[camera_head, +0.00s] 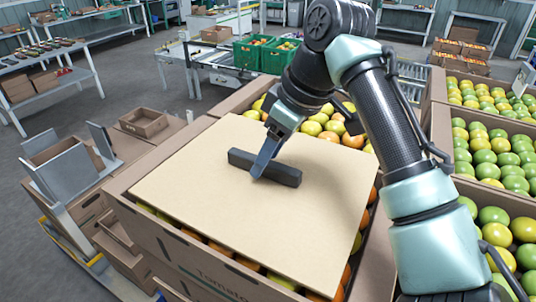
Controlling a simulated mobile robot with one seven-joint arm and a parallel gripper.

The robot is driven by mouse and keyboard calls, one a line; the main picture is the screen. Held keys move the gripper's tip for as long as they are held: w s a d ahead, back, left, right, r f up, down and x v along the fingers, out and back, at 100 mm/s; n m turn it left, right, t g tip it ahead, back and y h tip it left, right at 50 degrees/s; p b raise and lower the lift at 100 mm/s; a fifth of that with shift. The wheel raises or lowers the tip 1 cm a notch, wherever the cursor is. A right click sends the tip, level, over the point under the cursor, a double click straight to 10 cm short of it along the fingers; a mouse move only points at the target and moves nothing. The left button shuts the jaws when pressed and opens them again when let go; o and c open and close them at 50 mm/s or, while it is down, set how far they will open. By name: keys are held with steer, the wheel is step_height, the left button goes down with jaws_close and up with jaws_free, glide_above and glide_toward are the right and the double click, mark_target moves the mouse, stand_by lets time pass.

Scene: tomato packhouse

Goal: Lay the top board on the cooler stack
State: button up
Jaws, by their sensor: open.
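A flat tan board (215,205) lies over an open cardboard box (150,235) full of green, yellow and orange tomatoes. The board covers most of the fruit, and tomatoes show along its far, right and near edges. A dark bar-shaped handle (285,174) sits on top of the board near its middle. My gripper (262,170) points down at the handle's left-middle part, one finger in front of it. The far finger is hidden. My gripper is open. Whether it touches the handle I cannot tell.
More boxes of tomatoes (490,150) stand close on the right. Empty cartons (143,122) and a grey metal holder (75,170) stand on the left. Green crates (250,53) and a conveyor are behind. Open floor (60,120) lies at the left.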

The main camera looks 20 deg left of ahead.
steer(key=b+v, duration=0.1)
steer(key=v, duration=1)
steer(key=shift+d+r+b, duration=0.2)
steer(key=shift+r+b, duration=0.1)
steer(key=shift+s, duration=0.1)
